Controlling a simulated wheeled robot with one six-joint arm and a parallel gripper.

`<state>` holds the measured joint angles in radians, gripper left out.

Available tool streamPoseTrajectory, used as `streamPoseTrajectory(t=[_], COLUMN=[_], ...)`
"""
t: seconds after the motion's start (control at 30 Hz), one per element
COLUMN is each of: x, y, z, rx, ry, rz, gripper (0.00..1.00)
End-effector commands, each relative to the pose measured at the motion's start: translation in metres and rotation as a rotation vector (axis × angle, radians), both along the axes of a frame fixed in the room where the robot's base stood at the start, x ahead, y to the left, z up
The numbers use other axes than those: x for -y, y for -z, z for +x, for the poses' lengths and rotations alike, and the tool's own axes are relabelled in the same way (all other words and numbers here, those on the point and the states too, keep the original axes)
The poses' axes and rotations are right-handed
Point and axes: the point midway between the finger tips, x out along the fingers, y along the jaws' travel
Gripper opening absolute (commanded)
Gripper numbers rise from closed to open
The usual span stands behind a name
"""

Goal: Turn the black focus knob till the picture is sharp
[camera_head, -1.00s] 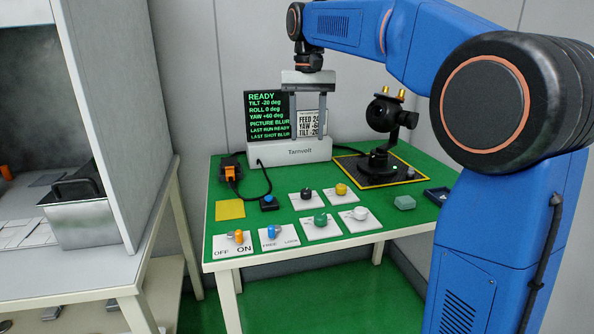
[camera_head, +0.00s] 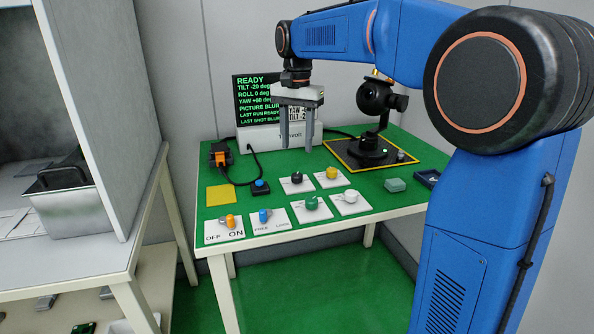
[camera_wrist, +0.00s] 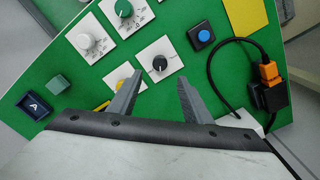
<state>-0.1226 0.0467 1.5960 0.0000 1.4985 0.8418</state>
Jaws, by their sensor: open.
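The black focus knob (camera_head: 296,178) sits on a white plate on the green table, in the back row of knobs. It also shows in the wrist view (camera_wrist: 160,63), with a white pointer mark on its top. My gripper (camera_head: 299,145) is open and empty, above and a little behind the knob, its fingers pointing down. In the wrist view the fingertips (camera_wrist: 160,82) stand on either side below the knob, apart from it. The screen (camera_head: 255,98) reads READY, tilt -20, roll 0, yaw +60 and picture blur; its line ends are partly hidden by my gripper.
A yellow knob (camera_head: 331,173), green knob (camera_head: 311,203) and white knob (camera_head: 350,196) stand close by. A blue button (camera_head: 260,186), orange switch (camera_head: 230,220) and blue lever (camera_head: 264,215) are to the left. The black gimbal camera (camera_head: 373,97) stands behind right.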

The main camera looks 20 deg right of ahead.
Motion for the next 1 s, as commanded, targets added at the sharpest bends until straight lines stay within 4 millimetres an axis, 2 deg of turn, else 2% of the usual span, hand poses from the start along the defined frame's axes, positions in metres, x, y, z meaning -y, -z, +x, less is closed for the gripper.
streamPoseTrajectory(t=[0.3, 0.5, 0.7, 1.0], x=[0.0, 0.0, 0.0, 0.0], y=[0.056, 0.083, 0.095, 0.097], z=[-0.001, 0.0, 0.0, 0.0], rx=[-0.003, -0.003, -0.001, -0.001], ry=[-0.001, -0.001, -0.001, -0.001], rz=[0.0, 0.0, 0.0, 0.0], gripper=[0.45, 0.45, 0.45, 0.45])
